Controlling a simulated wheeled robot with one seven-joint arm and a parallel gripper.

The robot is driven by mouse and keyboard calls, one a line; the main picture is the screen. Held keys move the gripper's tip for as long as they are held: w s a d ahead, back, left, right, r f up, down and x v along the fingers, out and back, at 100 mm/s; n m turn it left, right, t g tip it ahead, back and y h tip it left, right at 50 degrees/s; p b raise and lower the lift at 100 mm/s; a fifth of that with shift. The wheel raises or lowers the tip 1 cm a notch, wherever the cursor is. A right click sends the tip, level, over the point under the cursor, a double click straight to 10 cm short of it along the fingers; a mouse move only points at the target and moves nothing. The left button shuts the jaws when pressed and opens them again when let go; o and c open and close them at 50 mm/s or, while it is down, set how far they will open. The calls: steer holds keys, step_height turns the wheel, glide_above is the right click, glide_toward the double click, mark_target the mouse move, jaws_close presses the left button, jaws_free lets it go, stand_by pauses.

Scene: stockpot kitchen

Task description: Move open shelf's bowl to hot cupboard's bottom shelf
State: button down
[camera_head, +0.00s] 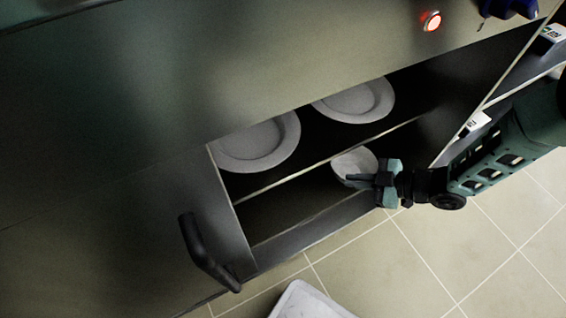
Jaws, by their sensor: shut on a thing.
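The hot cupboard (241,225) is a dark metal cabinet with an open front and two visible levels. A pale bowl (352,164) is at the right part of its opening, by the bottom level (290,208). My gripper (362,178) reaches in from the right and is shut on the bowl's near side. The bowl looks slightly tilted. I cannot tell whether it touches the bottom shelf. The gripper hides part of the bowl's right edge.
Two pale plates (258,146) (357,103) lie on the upper level. A dark handle (203,255) stands out at the left of the opening. A red-lit button (432,21) is above. A white tray-like thing (305,301) is low on the tiled floor side. The bottom level's left part is clear.

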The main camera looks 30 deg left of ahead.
steer(key=s+a+b, duration=0.1)
steer(key=a+b, duration=0.1)
steer(key=a, duration=0.2)
steer(key=s+a+b, duration=0.1)
steer(key=a+b, duration=0.1)
steer(key=a, duration=0.3)
steer(key=a+b, duration=0.2)
steer(key=a, duration=0.3)
steer(key=shift+s+f, duration=0.1)
steer(key=shift+s, duration=0.3)
steer(key=f+b, duration=0.3)
steer(key=shift+s+a+f, duration=0.1)
steer(key=shift+a+f, duration=0.15)
steer(key=shift+a, duration=0.15)
steer(key=c, duration=1.6)
jaws_free()
steer(key=shift+r, duration=0.1)
